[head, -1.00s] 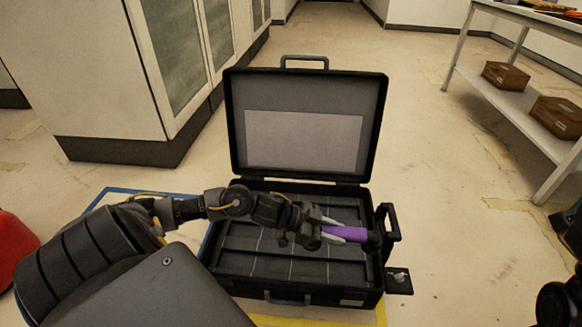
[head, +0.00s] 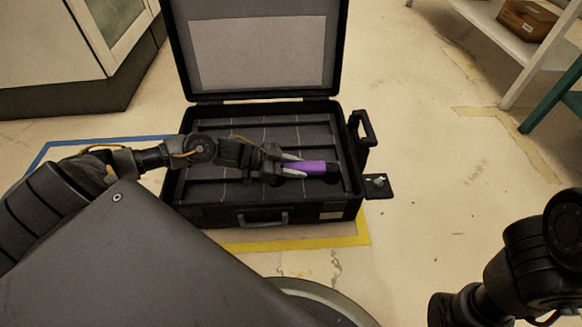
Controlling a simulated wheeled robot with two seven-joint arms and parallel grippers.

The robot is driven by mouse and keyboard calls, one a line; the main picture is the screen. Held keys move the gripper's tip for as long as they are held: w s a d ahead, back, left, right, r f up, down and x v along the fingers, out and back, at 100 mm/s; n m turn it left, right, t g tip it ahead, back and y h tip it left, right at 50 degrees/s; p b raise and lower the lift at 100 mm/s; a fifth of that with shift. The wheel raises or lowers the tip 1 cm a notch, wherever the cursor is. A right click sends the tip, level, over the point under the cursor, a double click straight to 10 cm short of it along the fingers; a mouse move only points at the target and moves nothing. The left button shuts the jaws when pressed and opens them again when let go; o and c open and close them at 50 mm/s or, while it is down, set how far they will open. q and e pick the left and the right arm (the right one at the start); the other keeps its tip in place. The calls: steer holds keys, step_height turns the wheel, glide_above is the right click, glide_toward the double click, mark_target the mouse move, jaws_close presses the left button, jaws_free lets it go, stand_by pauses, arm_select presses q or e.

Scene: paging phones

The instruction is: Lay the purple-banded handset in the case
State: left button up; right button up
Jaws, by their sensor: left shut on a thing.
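The black case (head: 290,213) stands open on the floor, its lid (head: 258,50) raised at the back. Its dark inside is divided by bars and thin lines. My left gripper (head: 296,169) reaches in from the left over the case and is shut on the purple-banded handset (head: 313,168). The handset lies roughly level, pointing right, over the right part of the case's inside. I cannot tell whether it touches the case floor. The gripper's fingers hide its left end. Of my right arm only a part shows at the lower right; its gripper is out of view.
A white shelf (head: 500,45) with a cardboard box (head: 526,18) stands at the upper right.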

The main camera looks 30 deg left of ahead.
arm_select(q)
step_height(320, 180, down, 5)
steer(key=b, duration=0.3)
steer(key=shift+r, duration=0.25)
steer(key=shift+f, duration=0.1)
steer(key=o, duration=1.1)
